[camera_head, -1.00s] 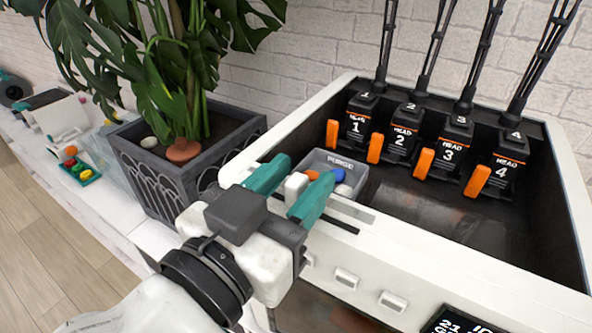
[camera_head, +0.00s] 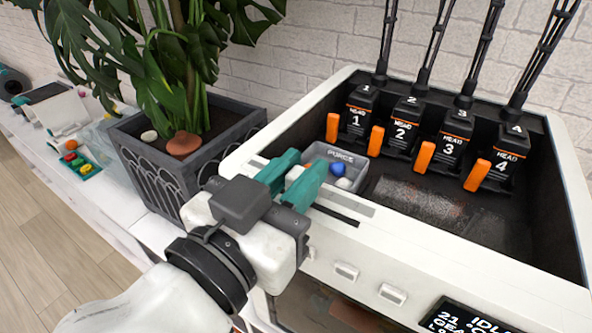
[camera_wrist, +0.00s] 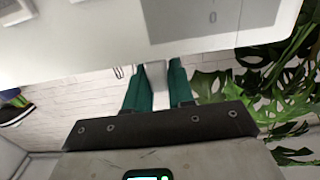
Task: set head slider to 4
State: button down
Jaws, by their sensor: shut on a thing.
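The head slider is a small pale knob (camera_head: 293,174) on the white front rim of the printer. My gripper (camera_head: 303,164) is shut on it, with one teal finger on each side. In the wrist view the pale knob (camera_wrist: 157,75) shows between the teal fingers (camera_wrist: 159,88). A dark slot (camera_head: 337,215) in the rim runs right from the fingers. Heads 1 (camera_head: 357,118), 2 (camera_head: 402,130), 3 (camera_head: 450,146) and 4 (camera_head: 505,163) stand along the back of the printer, each with an orange lever.
The grey purge bin (camera_head: 366,172) behind my fingers holds blue and white bits. White buttons (camera_head: 392,294) and a dark display (camera_head: 465,318) are on the printer front. A plant in a grey planter (camera_head: 160,190) stands close on the left.

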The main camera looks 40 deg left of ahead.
aim_at(349, 226)
jog(key=shift+w+d, duration=0.25)
jog(key=shift+d, duration=0.75)
jog(key=shift+w+d, duration=0.25)
jog(key=shift+d, duration=0.8)
jog(key=shift+w+d, duration=0.25)
jog(key=shift+d, duration=0.75)
jog(key=c, duration=1.1)
grip_release()
jog(key=shift+d, duration=0.15)
jog(key=shift+o, duration=0.3)
jog(key=shift+s+b, duration=0.2)
jog(key=shift+b, duration=0.1)
jog(key=b+v, duration=0.2)
jog(key=v, duration=0.8)
jog(key=shift+s, duration=0.2)
